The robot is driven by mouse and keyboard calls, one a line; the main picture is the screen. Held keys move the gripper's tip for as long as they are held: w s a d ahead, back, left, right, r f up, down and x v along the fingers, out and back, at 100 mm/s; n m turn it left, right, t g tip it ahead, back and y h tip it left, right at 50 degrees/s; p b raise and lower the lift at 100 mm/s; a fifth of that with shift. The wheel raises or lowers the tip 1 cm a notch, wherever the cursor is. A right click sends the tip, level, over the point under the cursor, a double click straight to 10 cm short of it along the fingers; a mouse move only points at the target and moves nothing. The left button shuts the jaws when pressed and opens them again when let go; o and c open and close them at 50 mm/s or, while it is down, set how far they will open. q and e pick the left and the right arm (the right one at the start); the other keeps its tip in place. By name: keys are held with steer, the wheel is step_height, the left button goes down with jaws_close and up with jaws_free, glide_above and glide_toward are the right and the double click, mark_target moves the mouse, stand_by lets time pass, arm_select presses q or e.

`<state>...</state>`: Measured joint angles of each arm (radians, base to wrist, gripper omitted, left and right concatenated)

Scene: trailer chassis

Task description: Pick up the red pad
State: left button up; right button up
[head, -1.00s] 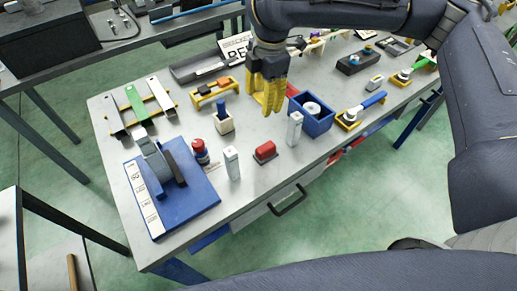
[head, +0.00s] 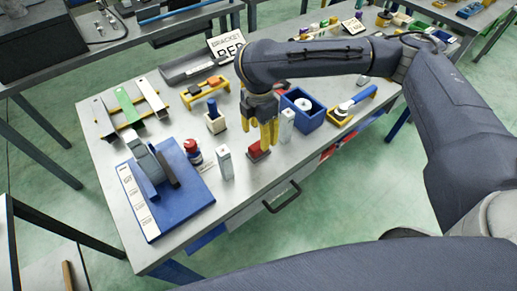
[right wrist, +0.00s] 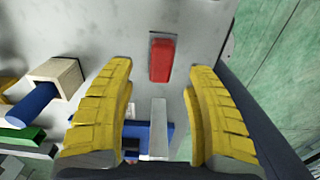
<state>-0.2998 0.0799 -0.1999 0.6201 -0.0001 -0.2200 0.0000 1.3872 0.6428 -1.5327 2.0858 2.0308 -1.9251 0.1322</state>
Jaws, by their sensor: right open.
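The red pad (head: 257,152) lies on a dark base near the front edge of the workbench. It also shows whole in the right wrist view (right wrist: 161,59), centred between the fingertips and a little ahead of them. My right gripper (head: 261,140) hangs fingers down just above and behind the pad. In the head view its yellow fingers partly cover the pad. The right wrist view shows the gripper (right wrist: 161,70) with its fingers wide apart and nothing held. My left gripper is not in view.
A white upright box (head: 225,162) stands left of the pad, another (head: 287,125) right of it. A blue bin (head: 312,118) is close behind on the right. A wooden holder (head: 215,122) and a red-capped bottle (head: 194,153) stand leftward. The bench's front edge is close.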

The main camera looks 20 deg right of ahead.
mark_target(259, 145)
steer(key=shift+s+a+f, duration=0.1)
steer(key=shift+f, duration=1.05)
steer(key=shift+s+a+f, duration=0.1)
steer(key=shift+f, duration=2.05)
steer(key=shift+c, duration=0.5)
jaws_close()
